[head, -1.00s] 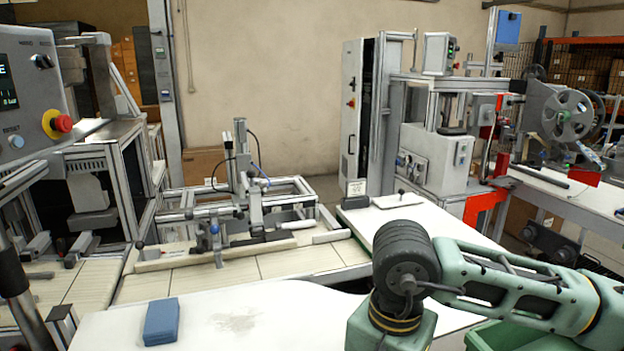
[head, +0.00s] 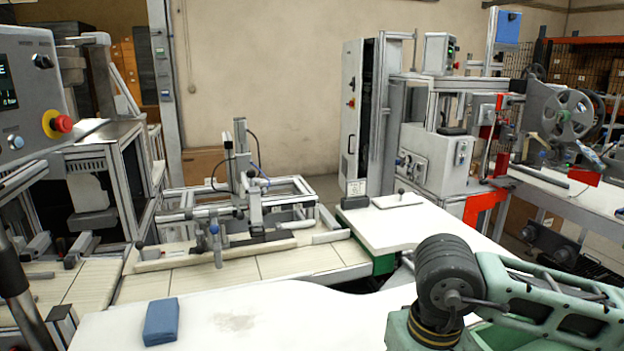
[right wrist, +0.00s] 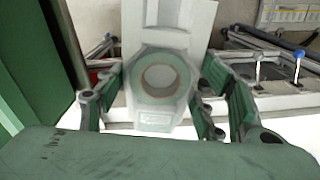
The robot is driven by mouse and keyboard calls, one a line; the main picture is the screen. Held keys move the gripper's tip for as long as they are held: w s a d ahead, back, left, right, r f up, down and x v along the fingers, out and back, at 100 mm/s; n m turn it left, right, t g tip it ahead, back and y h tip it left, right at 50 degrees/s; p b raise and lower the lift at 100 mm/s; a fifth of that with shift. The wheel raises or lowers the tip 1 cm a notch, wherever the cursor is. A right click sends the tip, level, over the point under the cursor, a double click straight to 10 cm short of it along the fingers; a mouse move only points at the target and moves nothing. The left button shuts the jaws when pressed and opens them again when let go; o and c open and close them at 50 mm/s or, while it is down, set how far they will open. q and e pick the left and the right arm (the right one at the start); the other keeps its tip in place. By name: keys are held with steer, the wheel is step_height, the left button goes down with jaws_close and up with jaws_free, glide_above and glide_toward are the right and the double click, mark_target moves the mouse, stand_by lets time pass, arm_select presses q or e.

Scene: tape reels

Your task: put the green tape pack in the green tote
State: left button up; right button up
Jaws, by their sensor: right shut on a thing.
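In the right wrist view my right gripper (right wrist: 152,98) is shut on the green tape pack (right wrist: 158,118). The pack is a pale greenish, angular wrapped piece with a round roll and central hole facing the camera. A finger shows on each side of it. In the head view only my right arm shows at the lower right; the gripper and pack are out of that picture. Part of the green tote (head: 497,338) shows at the bottom right, partly hidden behind my arm. A green wall also fills the left of the wrist view; I cannot tell if it is the tote. My left gripper is not in view.
A blue block (head: 161,322) lies on the white front table (head: 260,318). A second white table (head: 400,226) extends behind my arm. A metal fixture (head: 235,215) stands at the back. The front table's middle is clear.

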steer(key=s+d+f+m, duration=0.1)
steer(key=s+d+f, duration=0.2)
steer(key=d+f, duration=0.1)
steer(key=shift+s+d+f, duration=0.2)
steer(key=shift+d+f, duration=0.05)
steer(key=shift+f, duration=0.3)
stand_by(0.7)
